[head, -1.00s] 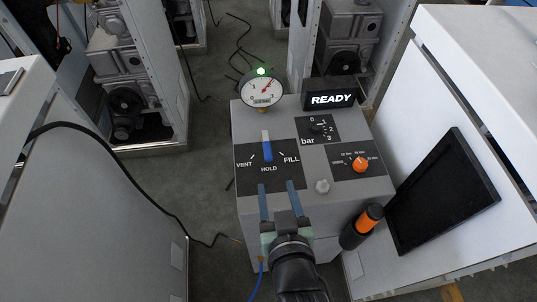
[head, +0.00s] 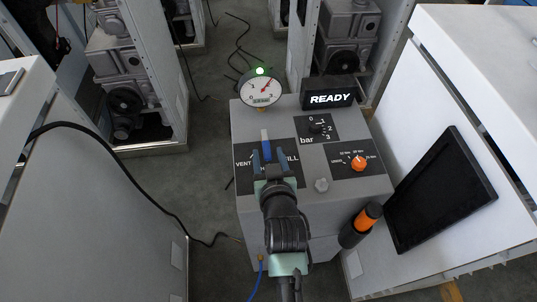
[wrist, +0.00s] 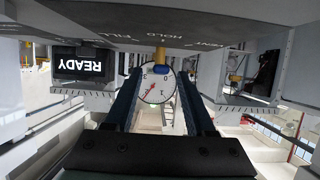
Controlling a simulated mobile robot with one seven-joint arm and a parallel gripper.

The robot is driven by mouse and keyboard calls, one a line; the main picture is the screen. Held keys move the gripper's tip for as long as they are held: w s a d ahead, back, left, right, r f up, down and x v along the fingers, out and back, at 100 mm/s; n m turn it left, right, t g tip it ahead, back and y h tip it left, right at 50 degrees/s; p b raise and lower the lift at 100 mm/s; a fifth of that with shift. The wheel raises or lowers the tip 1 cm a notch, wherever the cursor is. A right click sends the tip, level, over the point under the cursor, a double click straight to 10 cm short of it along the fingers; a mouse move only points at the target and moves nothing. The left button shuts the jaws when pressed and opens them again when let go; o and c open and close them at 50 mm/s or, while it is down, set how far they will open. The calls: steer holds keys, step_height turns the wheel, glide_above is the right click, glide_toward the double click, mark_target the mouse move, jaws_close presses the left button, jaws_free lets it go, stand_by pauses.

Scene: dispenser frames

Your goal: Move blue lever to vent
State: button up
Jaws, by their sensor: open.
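The blue lever (head: 266,149) with a pale tip stands on the dark VENT/HOLD/FILL plate of the grey console (head: 245,218). It appears central, between the VENT and FILL marks. My gripper (head: 269,158) is open over the plate, with one finger on each side of the lever in the head view. I cannot tell whether either finger touches it.
A gauge (head: 260,88) with a green light and a READY display (head: 330,98) stand at the console's back. An orange knob (head: 358,162) and a bar dial (head: 316,128) are right of the plate. An orange-and-black cylinder (head: 367,217) hangs at the front right.

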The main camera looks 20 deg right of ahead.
jaws_close()
stand_by(0.3)
stand_by(1.2)
